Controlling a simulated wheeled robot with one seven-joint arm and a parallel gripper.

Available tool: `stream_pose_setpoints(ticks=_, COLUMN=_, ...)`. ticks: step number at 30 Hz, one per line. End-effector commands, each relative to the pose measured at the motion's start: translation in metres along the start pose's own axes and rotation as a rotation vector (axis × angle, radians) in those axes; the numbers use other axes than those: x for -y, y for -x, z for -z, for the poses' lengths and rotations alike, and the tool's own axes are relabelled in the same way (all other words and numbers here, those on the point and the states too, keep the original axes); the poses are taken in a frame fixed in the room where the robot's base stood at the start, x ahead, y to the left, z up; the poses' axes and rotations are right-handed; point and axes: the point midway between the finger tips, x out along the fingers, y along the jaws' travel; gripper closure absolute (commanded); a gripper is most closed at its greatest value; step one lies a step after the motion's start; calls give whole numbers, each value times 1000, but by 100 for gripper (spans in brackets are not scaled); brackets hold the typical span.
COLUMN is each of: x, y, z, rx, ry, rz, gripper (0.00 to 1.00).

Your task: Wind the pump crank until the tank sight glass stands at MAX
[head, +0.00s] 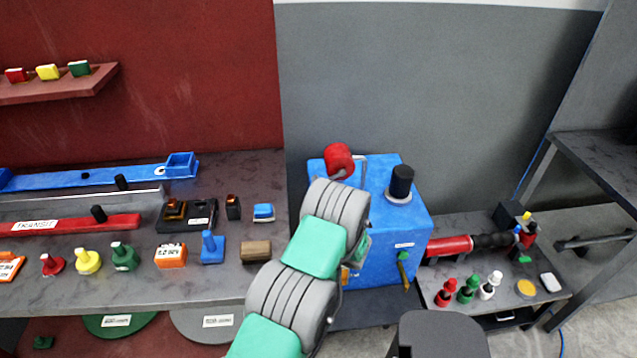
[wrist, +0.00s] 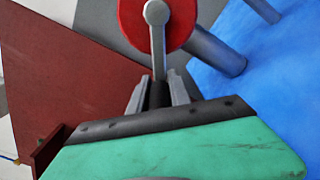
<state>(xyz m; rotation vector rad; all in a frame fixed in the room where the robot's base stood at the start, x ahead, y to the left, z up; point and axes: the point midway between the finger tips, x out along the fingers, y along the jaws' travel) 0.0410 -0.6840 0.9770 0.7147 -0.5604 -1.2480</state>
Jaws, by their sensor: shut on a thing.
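The pump crank has a red round hub with a grey arm (wrist: 157,45), seen close in the wrist view. The red hub (head: 338,160) also shows in the head view, at the back left of the blue tank (head: 405,250). My gripper (wrist: 158,95) is shut on the dark crank handle (wrist: 159,92) at the lower end of the grey arm. In the head view my arm hides the gripper and the front left of the tank. The sight glass and its level cannot be made out; only a small orange-yellow bit shows beside my arm.
A black cap (head: 401,182) stands on the tank, and a green-and-brass valve (head: 403,265) is on its front. Left is a grey bench (head: 265,165) with several small parts. Right is a low table (head: 455,225) with a red-and-black tool (head: 465,245) and several bottles.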

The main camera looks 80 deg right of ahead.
Motion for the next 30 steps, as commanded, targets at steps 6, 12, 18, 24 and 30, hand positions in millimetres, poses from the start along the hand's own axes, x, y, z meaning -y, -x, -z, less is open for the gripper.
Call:
stream_pose_setpoints(ticks=6, x=1, y=1, z=0, rx=-1, ry=-8, rz=0, gripper=100)
stream_pose_setpoints(ticks=12, x=2, y=1, z=-1, rx=0, ry=-7, rz=0, gripper=100)
stream_pose_setpoints(ticks=18, x=2, y=1, z=-2, rx=1, ry=-6, rz=0, gripper=60)
stream_pose_setpoints(ticks=24, x=2, y=1, z=-2, rx=2, ry=-5, rz=0, gripper=55)
stream_pose_setpoints(ticks=30, x=4, y=8, z=-1, rx=1, ry=-8, rz=2, gripper=55)
